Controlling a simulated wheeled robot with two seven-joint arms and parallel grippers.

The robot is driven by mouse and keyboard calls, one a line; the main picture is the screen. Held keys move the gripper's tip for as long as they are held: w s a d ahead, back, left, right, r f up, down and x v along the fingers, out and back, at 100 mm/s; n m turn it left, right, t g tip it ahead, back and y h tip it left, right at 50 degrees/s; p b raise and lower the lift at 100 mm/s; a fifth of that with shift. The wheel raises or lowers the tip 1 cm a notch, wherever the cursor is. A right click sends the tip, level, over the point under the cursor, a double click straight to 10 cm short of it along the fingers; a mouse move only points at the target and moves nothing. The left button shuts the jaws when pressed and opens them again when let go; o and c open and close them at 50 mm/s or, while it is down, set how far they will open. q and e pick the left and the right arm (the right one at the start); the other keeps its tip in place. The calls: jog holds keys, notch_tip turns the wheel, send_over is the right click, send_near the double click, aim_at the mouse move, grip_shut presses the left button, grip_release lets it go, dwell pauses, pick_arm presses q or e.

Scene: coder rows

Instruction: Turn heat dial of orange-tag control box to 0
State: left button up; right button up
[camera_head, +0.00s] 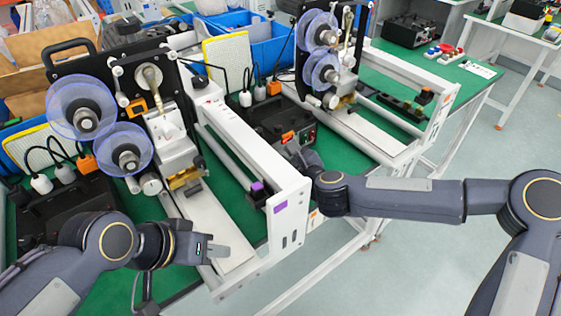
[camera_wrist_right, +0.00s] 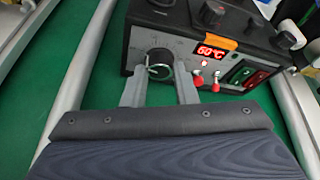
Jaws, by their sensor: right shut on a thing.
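The black control box with an orange tag (camera_wrist_right: 221,43) on its top edge fills the upper part of the right wrist view. Its red display (camera_wrist_right: 211,52) reads 60°C. The heat dial (camera_wrist_right: 158,64) is a dark round knob left of the display. My right gripper (camera_wrist_right: 159,86) has its two grey fingers shut on the dial, one on each side. In the head view the control box (camera_head: 309,136) stands on the green table, partly hidden by my right gripper (camera_head: 300,157). My left gripper (camera_head: 222,252) is over the front machine's white rail, apart from the box; its finger gap is unclear.
Two red toggle switches (camera_wrist_right: 197,77) and a green rocker switch (camera_wrist_right: 238,72) sit right of the dial. The front machine's white frame (camera_head: 290,205) stands left of my right arm. A second machine (camera_head: 400,150) stands behind.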

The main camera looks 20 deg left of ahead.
jog(key=o, duration=1)
jog(key=v, duration=0.8)
